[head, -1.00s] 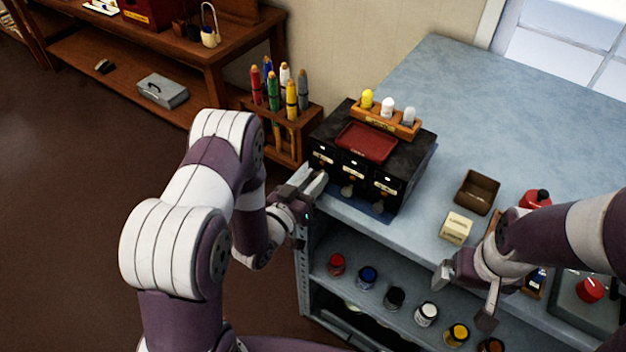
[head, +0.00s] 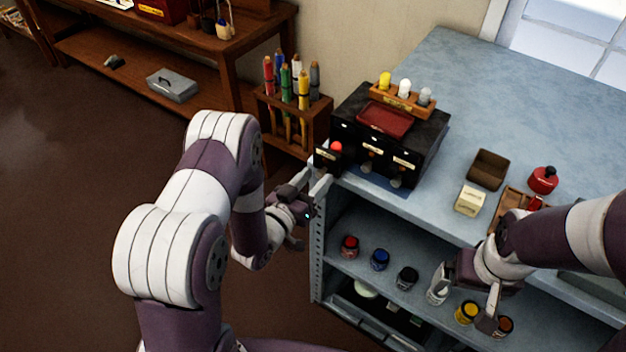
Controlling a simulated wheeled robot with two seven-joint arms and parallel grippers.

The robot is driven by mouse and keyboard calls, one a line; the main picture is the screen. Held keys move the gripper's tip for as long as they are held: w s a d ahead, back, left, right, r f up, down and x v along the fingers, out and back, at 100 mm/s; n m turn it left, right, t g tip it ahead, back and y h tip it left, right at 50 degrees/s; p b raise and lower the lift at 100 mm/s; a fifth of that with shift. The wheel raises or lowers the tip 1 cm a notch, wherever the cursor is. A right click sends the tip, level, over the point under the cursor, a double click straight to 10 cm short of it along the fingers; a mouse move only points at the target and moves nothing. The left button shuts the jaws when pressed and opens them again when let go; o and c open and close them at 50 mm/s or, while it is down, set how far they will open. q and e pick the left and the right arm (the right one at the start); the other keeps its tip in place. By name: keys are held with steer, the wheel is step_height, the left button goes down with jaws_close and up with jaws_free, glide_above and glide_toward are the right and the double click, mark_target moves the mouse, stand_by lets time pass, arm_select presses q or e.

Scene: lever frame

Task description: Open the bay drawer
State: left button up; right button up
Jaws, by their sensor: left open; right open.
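A black cabinet (head: 425,142) with a row of small drawers stands on the blue-grey bench. Its leftmost drawer (head: 327,160) is pulled out toward me, and a red round thing (head: 337,146) shows in it. The other drawers (head: 372,165) look closed. The drawer labels are too small to read, so I cannot tell which is the bay drawer. My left gripper (head: 312,182) is open, just below and in front of the pulled-out drawer. I cannot tell whether it touches it. My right gripper (head: 464,302) is open in front of the shelf of jars.
A red tray (head: 384,121) and a wooden rack (head: 403,101) with bulbs sit on the cabinet. A marker rack (head: 292,112) stands to its left. A brown box (head: 488,170), a cream box (head: 469,200) and a red container (head: 543,180) are on the bench. Its back is clear.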

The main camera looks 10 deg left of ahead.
arm_select(q)
steer(key=shift+s+a+f, duration=0.1)
steer(key=shift+s, duration=0.15)
steer(key=b+v, duration=0.2)
steer(key=v, duration=1)
